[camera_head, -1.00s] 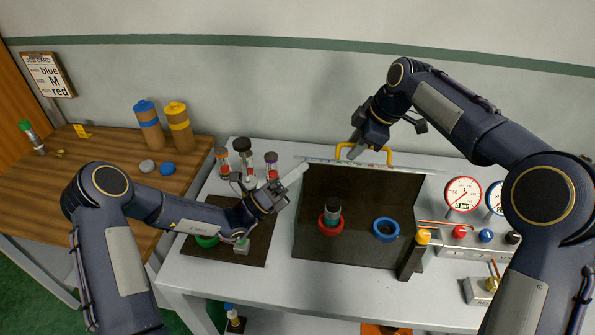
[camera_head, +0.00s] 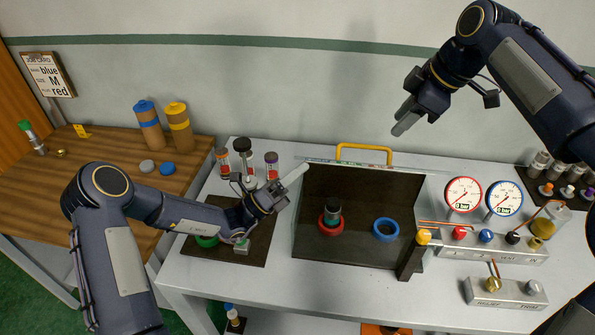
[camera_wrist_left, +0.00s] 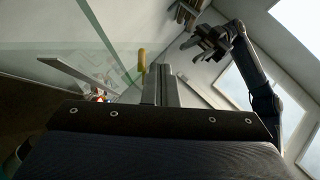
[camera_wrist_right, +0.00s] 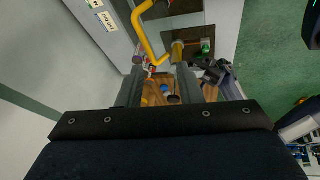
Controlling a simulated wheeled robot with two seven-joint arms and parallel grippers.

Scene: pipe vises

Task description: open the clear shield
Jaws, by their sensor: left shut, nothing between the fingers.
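The clear shield shows in the left wrist view as a faint see-through pane (camera_wrist_left: 75,55). Its yellow handle (camera_head: 364,148) stands at the back edge of the dark work area in the head view, where the pane itself is hard to make out. My right gripper (camera_head: 399,130) is above and to the right of the handle, clear of it. Its fingers are apart and empty in the right wrist view (camera_wrist_right: 158,88), which also shows the handle (camera_wrist_right: 148,38). My left gripper (camera_head: 297,176) is shut and empty at the left edge of the dark area.
A dark upright cylinder in a red ring (camera_head: 331,224) and a blue ring (camera_head: 386,230) are on the dark area. Gauges (camera_head: 463,195) and a valve panel (camera_head: 490,245) stand on the right. Bottles (camera_head: 178,125) stand on the wooden table at left.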

